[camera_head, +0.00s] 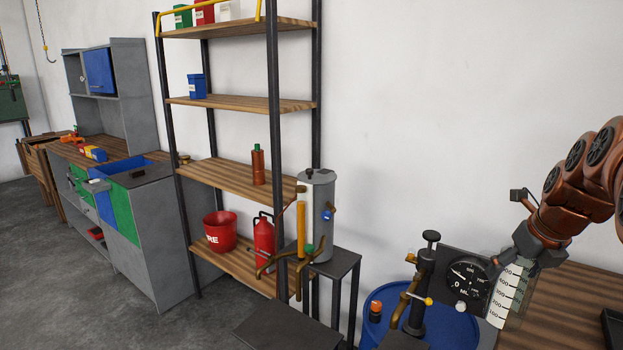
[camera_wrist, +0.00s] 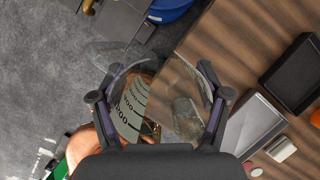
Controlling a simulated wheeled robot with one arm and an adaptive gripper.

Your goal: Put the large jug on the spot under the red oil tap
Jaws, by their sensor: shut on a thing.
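My gripper (camera_head: 538,248) is shut on the large jug (camera_head: 508,292), a clear vessel with measuring marks, at the right of the head view. In the wrist view the jug (camera_wrist: 131,104) shows between the two fingers of my gripper (camera_wrist: 160,98). It is held beside the wooden bench, partly over its edge in the wrist view. A grey cylindrical oil dispenser (camera_head: 320,205) with brass taps stands at the centre on a dark stand. A green knob (camera_head: 309,249) shows on one tap. I cannot clearly make out a red tap or the spot under it.
A blue drum (camera_head: 370,330) with a black hand pump (camera_head: 422,275) and a round dial (camera_head: 467,280) lies between dispenser and jug. A low dark platform (camera_head: 290,328) is in front of the dispenser stand. Shelving (camera_head: 225,180) stands behind. A wooden bench (camera_head: 575,300) is at right.

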